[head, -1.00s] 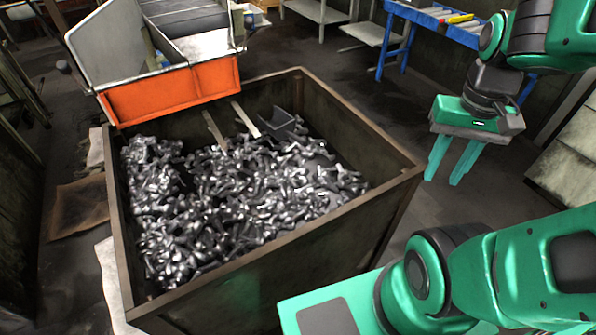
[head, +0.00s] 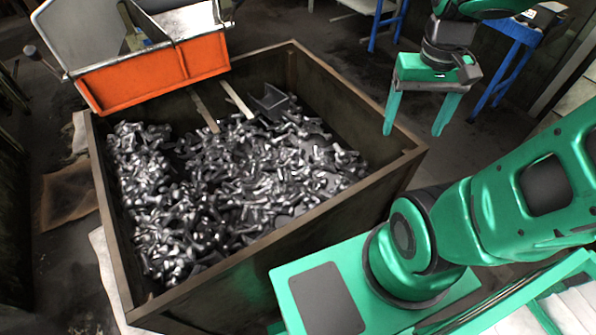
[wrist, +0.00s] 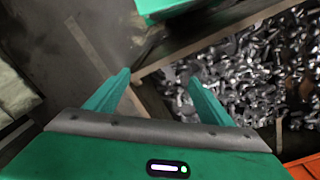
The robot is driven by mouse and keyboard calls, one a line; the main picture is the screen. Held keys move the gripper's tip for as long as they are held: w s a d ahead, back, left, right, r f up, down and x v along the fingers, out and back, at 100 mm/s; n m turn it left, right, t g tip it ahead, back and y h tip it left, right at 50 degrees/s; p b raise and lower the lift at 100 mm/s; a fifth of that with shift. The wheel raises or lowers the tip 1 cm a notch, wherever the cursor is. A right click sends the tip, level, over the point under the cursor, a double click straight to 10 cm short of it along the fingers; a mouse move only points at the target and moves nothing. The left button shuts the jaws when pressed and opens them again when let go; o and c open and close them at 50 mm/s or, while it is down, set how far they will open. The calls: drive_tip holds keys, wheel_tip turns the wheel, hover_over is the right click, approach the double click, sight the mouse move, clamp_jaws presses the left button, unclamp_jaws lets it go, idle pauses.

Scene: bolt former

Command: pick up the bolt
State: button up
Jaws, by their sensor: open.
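Many shiny metal bolts (head: 235,180) lie heaped in a large open bin (head: 270,249). No single bolt stands apart from the heap. The heap also shows at the right of the wrist view (wrist: 255,65), partly cut off by the frame edge. My gripper (head: 413,133) hangs to the right of the bin's right rim, fingers pointing down, higher than the rim. Its two green fingers are spread and nothing is between them. In the wrist view my gripper (wrist: 158,85) shows both fingertips apart, near the bin's rim.
An orange-fronted chute (head: 155,72) reaches over the bin's back left. A scoop (head: 272,103) and two flat bars (head: 237,101) rest inside the bin at the back. A blue-legged stand (head: 508,65) is behind my gripper. Brown cardboard (head: 68,195) lies on the floor at left.

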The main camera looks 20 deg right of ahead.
drive_tip(key=w+a+f+n, duration=0.1)
drive_tip(key=w+f+n, duration=0.15)
drive_tip(key=w, duration=0.35)
drive_tip(key=n, duration=0.6)
hover_over(301, 170)
wheel_tip(301, 170, down, 19)
drive_tip(key=shift+f, duration=5.3)
drive_tip(key=c, duration=1.3)
